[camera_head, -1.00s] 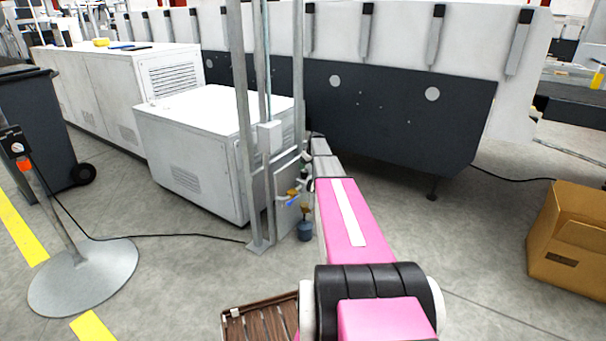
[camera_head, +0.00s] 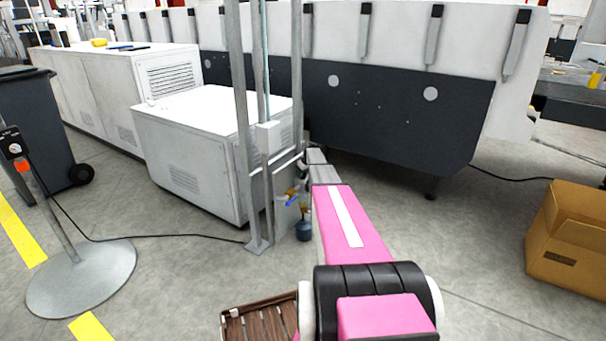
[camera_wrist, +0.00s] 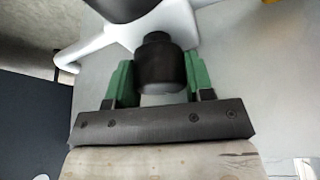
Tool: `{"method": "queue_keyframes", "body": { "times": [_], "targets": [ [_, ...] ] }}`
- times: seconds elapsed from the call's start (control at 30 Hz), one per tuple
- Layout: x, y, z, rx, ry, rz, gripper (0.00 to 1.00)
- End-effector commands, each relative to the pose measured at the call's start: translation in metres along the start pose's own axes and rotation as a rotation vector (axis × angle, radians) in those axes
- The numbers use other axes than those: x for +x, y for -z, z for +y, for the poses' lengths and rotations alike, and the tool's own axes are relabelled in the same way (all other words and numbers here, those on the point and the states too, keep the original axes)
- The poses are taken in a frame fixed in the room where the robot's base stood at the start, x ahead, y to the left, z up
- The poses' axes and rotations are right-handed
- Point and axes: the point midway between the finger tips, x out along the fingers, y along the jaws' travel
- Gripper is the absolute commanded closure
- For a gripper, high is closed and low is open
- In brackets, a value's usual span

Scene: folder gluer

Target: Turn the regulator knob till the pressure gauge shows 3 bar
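In the wrist view a black round knob (camera_wrist: 161,65) sits between the two green fingers of my gripper (camera_wrist: 160,82). The fingers lie against its left and right sides, with no clear gap. Behind the knob is a pale, smooth body with arms to the sides and a dark round part (camera_wrist: 122,8) at the top edge. In the head view, air fittings with a blue lever (camera_head: 291,200) and a dark blue bowl (camera_head: 304,230) are on the metal frame, left of my pink arm. My gripper is hidden there. No pressure gauge face or needle can be read.
Upright metal posts (camera_head: 243,130) stand close left of my arm, beside a white cabinet (camera_head: 190,150). The large machine (camera_head: 400,115) is behind. A cardboard box (camera_head: 570,235) is on the right; a stand with a round base (camera_head: 82,278) is on the left.

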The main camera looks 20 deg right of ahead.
Motion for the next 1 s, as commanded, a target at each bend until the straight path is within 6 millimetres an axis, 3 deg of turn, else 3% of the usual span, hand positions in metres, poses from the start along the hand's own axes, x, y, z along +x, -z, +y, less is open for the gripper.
{"method": "queue_keyframes", "body": {
  "times": [0.37, 1.0],
  "targets": [
    [0.0002, 0.0004, 0.0007, -0.098, 0.042, 0.0, 0.75],
    [0.0002, 0.0002, 0.001, -0.508, 0.211, 0.0, 0.75]
  ]
}}
